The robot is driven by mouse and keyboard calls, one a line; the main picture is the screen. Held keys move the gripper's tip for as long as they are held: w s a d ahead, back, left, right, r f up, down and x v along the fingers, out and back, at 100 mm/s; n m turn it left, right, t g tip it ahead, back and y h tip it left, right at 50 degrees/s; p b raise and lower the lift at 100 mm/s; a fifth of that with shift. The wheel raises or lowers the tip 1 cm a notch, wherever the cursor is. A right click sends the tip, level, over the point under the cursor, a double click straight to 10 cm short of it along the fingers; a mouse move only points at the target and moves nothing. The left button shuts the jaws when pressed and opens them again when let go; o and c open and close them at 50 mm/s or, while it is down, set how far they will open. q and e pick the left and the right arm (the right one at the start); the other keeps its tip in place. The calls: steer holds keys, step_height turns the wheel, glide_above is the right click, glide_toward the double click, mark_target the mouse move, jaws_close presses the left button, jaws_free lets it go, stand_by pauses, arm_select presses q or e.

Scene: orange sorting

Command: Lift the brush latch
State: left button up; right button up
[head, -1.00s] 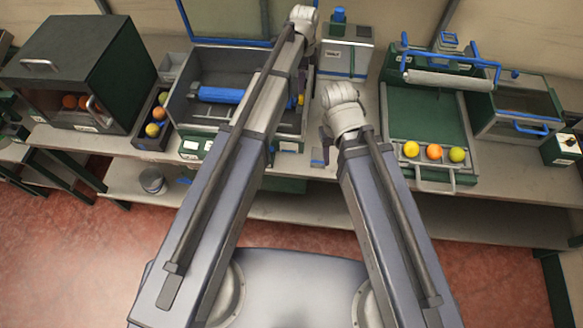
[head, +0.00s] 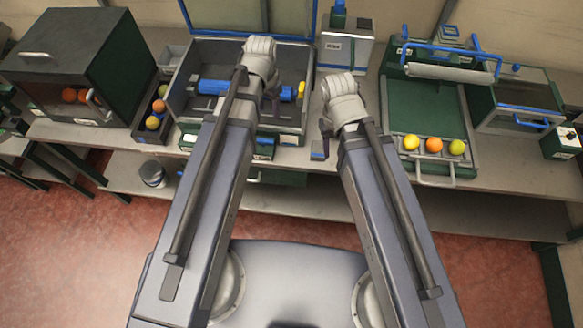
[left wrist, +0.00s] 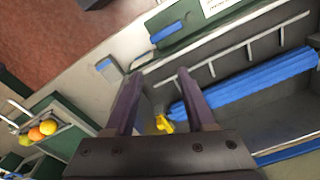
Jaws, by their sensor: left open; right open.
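A blue brush roller (head: 212,87) lies across the grey open box (head: 182,105) on the bench; it also shows at the right of the left wrist view (left wrist: 245,82). A small yellow piece, which looks like the brush latch (head: 301,89), is at the box's right end. In the left wrist view the yellow latch (left wrist: 164,123) shows between my left gripper's (left wrist: 158,75) open fingers, beyond them; I cannot tell if they touch it. In the head view my left gripper (head: 272,100) is over the box, partly hidden by its wrist. My right gripper (head: 325,132) hangs right of the box, mostly hidden.
A green tray (head: 425,105) with several fruits along its front and a roller stands right. A dark cabinet (head: 105,60) and a narrow fruit bin (head: 140,130) stand left. A grey blue-trimmed unit (head: 345,48) stands behind my right wrist.

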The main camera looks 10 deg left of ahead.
arm_select(q)
steer(key=s+d+f+b, duration=0.4)
steer(key=s+f+b, duration=0.1)
steer(key=f+b, duration=0.2)
steer(key=s+d+f+n+y+b, duration=0.1)
steer(key=s+d+f+b, duration=0.3)
steer(key=s+f+b, duration=0.2)
steer(key=shift+f+g+b, duration=0.4)
steer(key=shift+f+b, duration=0.35)
steer(key=shift+f, duration=0.25)
steer(key=shift+s+d, duration=0.1)
steer(key=w+r+m+p, duration=0.4)
steer(key=w+r+p, duration=0.1)
steer(key=w, duration=0.4)
steer(key=w+r+m+p, duration=0.5)
steer(key=w, duration=0.4)
steer(key=w+r+m+h+p, duration=0.1)
steer(key=w+r+m+p, duration=0.4)
steer(key=w, duration=0.4)
steer(key=shift+r+p, duration=0.45)
steer(key=shift+p, duration=0.05)
steer(key=shift+s, duration=0.1)
steer(key=shift+f, duration=0.15)
